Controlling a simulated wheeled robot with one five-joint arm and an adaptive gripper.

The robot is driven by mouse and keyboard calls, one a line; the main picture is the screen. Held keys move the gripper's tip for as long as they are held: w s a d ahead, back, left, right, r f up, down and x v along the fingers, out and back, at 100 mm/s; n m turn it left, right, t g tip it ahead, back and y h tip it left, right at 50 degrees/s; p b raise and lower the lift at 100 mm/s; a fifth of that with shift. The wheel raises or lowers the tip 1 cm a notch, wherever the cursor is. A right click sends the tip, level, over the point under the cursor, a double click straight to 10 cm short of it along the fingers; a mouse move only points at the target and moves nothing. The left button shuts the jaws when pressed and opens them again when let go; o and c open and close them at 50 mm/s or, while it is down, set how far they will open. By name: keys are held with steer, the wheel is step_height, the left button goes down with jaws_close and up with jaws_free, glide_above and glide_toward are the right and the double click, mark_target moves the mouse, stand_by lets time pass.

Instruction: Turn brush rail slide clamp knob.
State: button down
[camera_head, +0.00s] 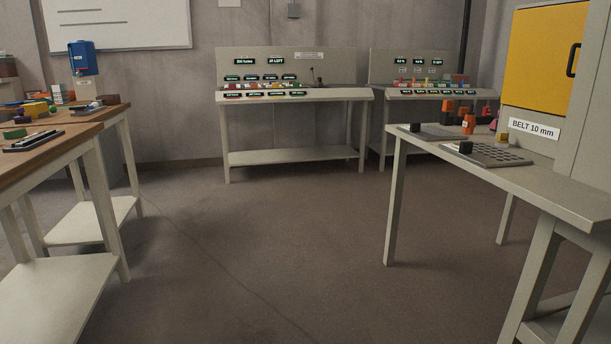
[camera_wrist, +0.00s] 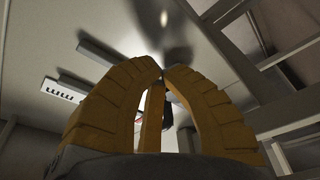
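I cannot make out which knob belongs to the brush rail slide clamp. Two small black knobs stand on flat plates on the right-hand bench in the head view: a rear knob (camera_head: 415,127) on a dark plate (camera_head: 440,132) and a front knob (camera_head: 465,147) on a grey slotted plate (camera_head: 500,158). My gripper (camera_wrist: 163,67) has ridged yellow fingers whose tips nearly meet, with nothing seen held between them. It does not show in the head view. No knob is clearly readable in the wrist view.
The right bench (camera_head: 540,190) carries a cabinet with a yellow door (camera_head: 543,50) and orange-black items (camera_head: 468,123). A cluttered wooden table (camera_head: 70,135) stands left. Two grey control consoles (camera_head: 295,95) (camera_head: 420,80) stand at the back. The floor (camera_head: 250,250) between is clear.

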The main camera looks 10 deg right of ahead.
steer(key=c, duration=2)
jaws_free()
steer(key=shift+s, duration=0.35)
steer(key=shift+f, duration=0.2)
jaws_close()
